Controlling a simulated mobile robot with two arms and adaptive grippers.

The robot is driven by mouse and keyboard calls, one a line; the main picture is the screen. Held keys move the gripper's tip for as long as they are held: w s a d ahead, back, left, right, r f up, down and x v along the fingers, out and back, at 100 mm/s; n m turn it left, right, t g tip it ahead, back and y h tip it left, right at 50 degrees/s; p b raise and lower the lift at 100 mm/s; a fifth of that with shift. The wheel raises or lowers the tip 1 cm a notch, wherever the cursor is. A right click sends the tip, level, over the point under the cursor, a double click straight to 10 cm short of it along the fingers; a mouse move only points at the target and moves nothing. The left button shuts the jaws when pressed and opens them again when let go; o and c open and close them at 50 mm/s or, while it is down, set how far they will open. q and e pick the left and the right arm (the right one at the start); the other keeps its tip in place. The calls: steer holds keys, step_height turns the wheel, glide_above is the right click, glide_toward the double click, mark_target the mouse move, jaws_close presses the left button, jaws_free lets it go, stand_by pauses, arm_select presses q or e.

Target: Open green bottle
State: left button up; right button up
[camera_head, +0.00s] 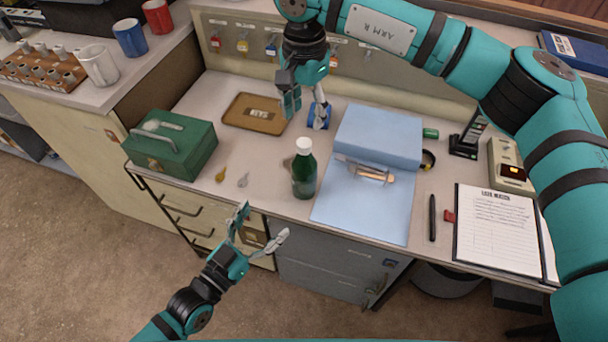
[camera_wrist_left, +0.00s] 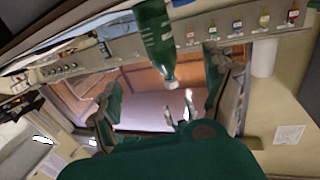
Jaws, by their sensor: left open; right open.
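The green bottle (camera_head: 304,174) stands upright on the desk, left of the blue folder. Its white cap (camera_head: 304,146) is on top. In the left wrist view the bottle (camera_wrist_left: 157,38) appears upside down near the top, with its cap (camera_wrist_left: 170,84) toward the middle. My left gripper (camera_head: 262,225) is open and empty in front of the desk edge, below and left of the bottle and apart from it. My right gripper (camera_head: 305,104) is open above the back of the desk, behind the bottle and not touching it.
A green box (camera_head: 196,153) and a brown tray (camera_head: 240,116) stand left of the bottle. A small blue object (camera_head: 319,117) is partly hidden by my right gripper. A blue folder (camera_head: 345,208), a pen (camera_head: 432,217) and a clipboard (camera_head: 480,256) lie to the right.

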mark_target(297, 180)
arm_select(q)
steer(key=x, duration=1.6)
steer(key=shift+w+d, duration=0.1)
jaws_close()
